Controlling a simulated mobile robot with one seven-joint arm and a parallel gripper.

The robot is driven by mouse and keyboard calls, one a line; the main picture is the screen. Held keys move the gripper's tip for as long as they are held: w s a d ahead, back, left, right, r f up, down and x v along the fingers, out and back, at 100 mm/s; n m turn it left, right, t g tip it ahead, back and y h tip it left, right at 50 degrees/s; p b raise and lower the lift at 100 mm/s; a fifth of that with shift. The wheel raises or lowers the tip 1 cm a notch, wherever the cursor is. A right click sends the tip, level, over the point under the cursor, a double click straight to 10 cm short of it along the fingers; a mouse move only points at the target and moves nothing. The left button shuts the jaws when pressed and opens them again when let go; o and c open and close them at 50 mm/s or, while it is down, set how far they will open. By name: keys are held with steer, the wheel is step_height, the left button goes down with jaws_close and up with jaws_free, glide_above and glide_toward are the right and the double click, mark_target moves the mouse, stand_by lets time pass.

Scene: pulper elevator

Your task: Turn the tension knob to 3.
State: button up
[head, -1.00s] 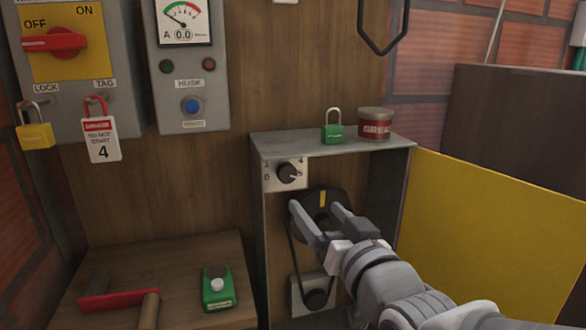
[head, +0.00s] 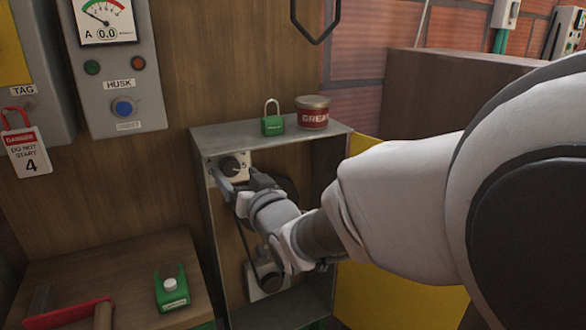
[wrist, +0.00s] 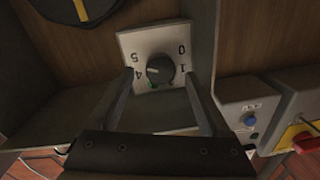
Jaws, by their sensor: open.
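The tension knob (wrist: 160,71) is a dark round knob on a white dial plate (wrist: 152,44), seen upside down in the wrist view. The figures 0, 1, 4 and 5 show. A pale line on the knob seems to point toward the 4 and 5 side; a green mark sits at its lower edge. In the head view the knob (head: 231,167) is partly behind my arm. My gripper (wrist: 159,78) is open, its fingers reaching to either side of the knob with gaps visible. In the head view my gripper (head: 240,184) is at the plate.
The knob is inside an open grey cabinet (head: 270,133) with a dark pulley and belt below. A green padlock (head: 272,124) and a grease tin (head: 313,112) stand on top. A yellow panel (head: 385,295) is at right; a low wooden bench (head: 130,272) is at left.

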mark_target(229, 165)
steer(key=shift+x, duration=1.3)
jaws_close()
